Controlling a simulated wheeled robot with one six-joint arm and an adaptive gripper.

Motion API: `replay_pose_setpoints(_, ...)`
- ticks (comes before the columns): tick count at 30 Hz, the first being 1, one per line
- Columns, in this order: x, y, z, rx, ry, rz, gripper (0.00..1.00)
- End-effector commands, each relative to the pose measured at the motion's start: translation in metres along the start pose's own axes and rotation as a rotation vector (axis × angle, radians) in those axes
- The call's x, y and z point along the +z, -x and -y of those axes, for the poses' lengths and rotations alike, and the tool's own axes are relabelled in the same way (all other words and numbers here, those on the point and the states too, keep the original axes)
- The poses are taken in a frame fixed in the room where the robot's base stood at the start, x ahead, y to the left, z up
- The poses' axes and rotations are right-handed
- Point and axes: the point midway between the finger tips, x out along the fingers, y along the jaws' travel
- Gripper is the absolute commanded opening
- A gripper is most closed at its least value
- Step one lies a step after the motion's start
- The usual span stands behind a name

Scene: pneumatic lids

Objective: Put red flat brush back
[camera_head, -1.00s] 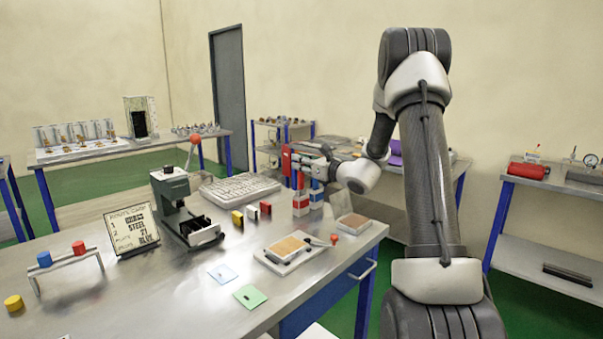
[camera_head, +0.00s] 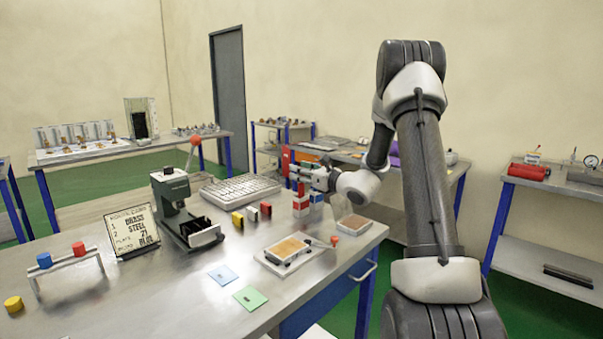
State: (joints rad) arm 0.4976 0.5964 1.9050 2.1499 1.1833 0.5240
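My gripper (camera_head: 312,176) is at the back right of the workbench, over two small upright blocks banded in red, white and blue. The left block (camera_head: 300,205) and the right block (camera_head: 316,197) stand close together. A narrow red upright piece (camera_head: 300,187) shows just under the gripper, at the left block. It may be the red flat brush, but it is too small to be sure. The fingertips are small and partly hidden, so I cannot tell if they are open or shut, or whether they touch the piece.
A tan pad in a tray (camera_head: 267,258) and a small red-ended tool (camera_head: 334,240) lie at the front right. A lever press (camera_head: 183,212), a sign (camera_head: 127,247) and a grey rack (camera_head: 240,190) stand to the left. Blue (camera_head: 223,275) and green (camera_head: 250,298) cards lie in front.

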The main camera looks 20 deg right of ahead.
Motion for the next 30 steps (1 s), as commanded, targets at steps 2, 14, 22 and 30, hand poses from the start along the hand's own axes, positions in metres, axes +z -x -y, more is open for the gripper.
replay_pose_setpoints(2,0.002,0.005,0.001,-0.001,0.001,0.0,0.4)
replay_pose_setpoints(14,0.002,0.088,0.001,-0.004,0.001,0.0,0.4)
replay_pose_setpoints(22,0.004,0.118,-0.006,0.017,0.014,-0.004,0.4)
replay_pose_setpoints(30,0.034,0.158,-0.177,0.522,0.465,-0.167,0.4)
